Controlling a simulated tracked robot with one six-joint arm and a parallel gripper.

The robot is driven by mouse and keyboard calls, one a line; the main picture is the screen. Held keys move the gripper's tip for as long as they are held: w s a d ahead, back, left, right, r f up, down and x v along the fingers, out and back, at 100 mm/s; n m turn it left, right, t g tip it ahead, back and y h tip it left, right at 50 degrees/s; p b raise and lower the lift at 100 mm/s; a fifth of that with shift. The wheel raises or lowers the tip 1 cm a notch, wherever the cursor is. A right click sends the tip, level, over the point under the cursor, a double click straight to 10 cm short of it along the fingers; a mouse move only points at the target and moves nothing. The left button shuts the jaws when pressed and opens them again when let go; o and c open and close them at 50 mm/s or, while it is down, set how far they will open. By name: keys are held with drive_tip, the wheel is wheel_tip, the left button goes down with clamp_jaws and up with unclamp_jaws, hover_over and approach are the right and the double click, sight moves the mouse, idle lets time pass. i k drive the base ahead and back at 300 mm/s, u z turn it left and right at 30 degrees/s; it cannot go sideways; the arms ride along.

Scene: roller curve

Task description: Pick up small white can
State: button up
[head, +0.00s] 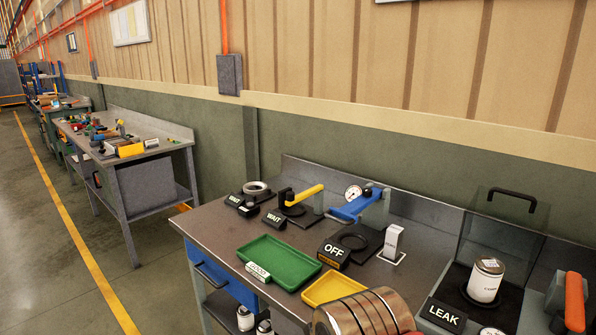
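A small white can (486,281) with a metal top and dark print stands upright on a dark base at the right of the near bench, behind the LEAK sign. Two more white can-like containers with dark parts, a left one (245,318) and a right one (264,328), show low at the bottom, below the bench top. The right one is partly cut off by the picture edge. I cannot tell which of these is the task's can. My gripper is not in view.
A clear hood with a black handle (512,198) rises behind the can. An orange handle (575,301) stands right of it. Open floor (150,285) lies left.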

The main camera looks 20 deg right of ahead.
sight(488, 271)
drive_tip(key=z, duration=1.9)
